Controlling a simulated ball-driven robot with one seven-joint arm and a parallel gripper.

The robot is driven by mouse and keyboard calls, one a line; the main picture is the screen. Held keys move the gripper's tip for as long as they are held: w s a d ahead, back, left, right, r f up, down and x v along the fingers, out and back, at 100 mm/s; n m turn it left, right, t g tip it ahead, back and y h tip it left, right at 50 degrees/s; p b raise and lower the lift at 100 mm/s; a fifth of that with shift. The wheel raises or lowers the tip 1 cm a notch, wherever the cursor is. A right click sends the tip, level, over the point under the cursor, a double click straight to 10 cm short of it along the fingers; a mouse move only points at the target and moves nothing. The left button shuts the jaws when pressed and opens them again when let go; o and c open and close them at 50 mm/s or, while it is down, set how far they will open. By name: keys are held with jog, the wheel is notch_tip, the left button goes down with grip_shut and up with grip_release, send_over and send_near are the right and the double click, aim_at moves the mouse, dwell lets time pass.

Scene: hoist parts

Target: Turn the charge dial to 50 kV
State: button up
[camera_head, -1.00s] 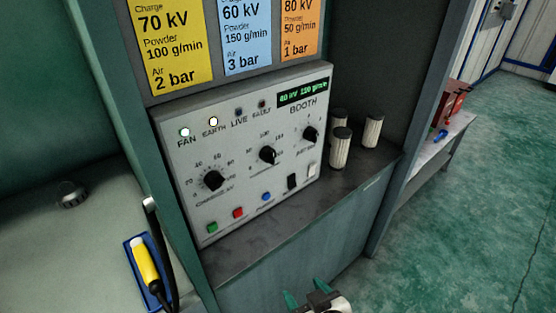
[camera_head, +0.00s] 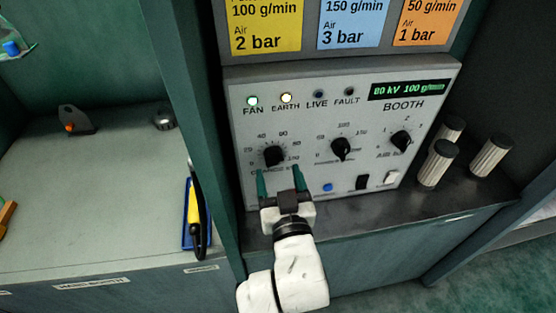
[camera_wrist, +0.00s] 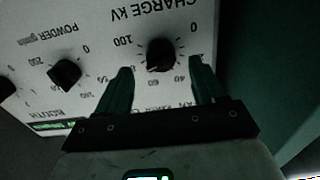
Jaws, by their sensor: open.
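The charge dial (camera_head: 274,156) is a black knob at the left of the grey booth panel (camera_head: 250,205). In the wrist view, upside down, the dial (camera_wrist: 161,54) sits under the printed words CHARGE KV. My gripper (camera_head: 280,177) is open, its two green fingers pointing at the panel just below the dial. In the wrist view the fingertips (camera_wrist: 160,67) stand apart on either side of the dial, with no clear contact. The green display (camera_head: 408,90) seems to read 80 kV 100 g/min. The dial's exact pointer angle is hard to read.
The powder dial (camera_head: 341,148) and air dial (camera_head: 401,141) are to the right. Several ribbed cylinders (camera_head: 490,156) stand on the ledge at right. A yellow-handled tool (camera_head: 194,207) lies in a blue tray on the left bench. Setting cards (camera_head: 267,25) hang above.

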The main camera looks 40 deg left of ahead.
aim_at(275, 164)
jog(key=shift+x, duration=2)
jog(key=c, duration=1.1)
